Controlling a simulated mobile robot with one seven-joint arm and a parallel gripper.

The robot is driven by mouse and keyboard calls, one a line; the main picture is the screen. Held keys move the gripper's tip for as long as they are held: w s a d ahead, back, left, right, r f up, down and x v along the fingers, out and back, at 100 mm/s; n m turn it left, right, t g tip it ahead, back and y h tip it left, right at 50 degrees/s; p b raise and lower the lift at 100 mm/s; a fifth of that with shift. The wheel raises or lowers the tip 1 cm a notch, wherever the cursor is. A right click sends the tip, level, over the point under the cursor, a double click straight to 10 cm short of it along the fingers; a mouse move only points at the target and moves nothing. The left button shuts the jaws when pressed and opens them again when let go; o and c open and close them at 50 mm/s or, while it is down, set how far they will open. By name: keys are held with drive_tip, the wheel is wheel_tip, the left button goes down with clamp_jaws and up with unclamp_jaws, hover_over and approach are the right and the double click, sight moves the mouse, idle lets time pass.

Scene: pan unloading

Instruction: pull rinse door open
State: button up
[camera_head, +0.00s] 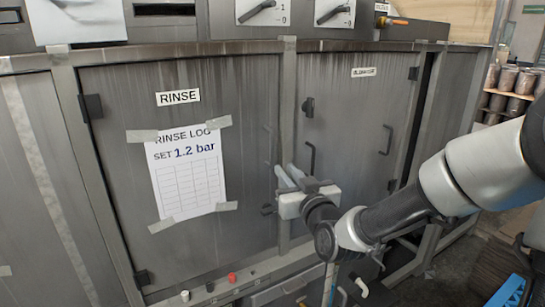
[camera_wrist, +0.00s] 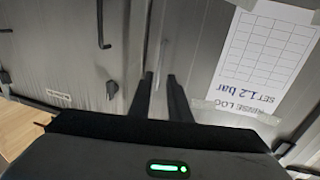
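The rinse door (camera_head: 245,100) is a grey, streaked metal panel with a "RINSE" label, and it looks shut in its frame. Its slim upright handle (camera_head: 268,145) is near its right edge. My gripper (camera_head: 282,172) is in front of that right edge, by the lower end of the handle. Its two fingers are apart, with a gap between the tips, which also shows in the wrist view (camera_wrist: 160,78). I cannot tell whether the fingers touch the handle or door. In the wrist view the rinse door (camera_wrist: 200,50) appears upside down, right of the fingers.
A taped "RINSE LOG" sheet (camera_head: 187,175) hangs on the rinse door. A second grey door (camera_head: 345,110) with its own handle (camera_head: 310,158) stands to the right. Knobs (camera_head: 232,277) sit below. Shelves with pots (camera_head: 515,80) are at far right.

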sight(273, 155)
drive_tip(key=x, duration=1.2)
drive_tip(key=shift+w, duration=0.1)
clamp_jaws()
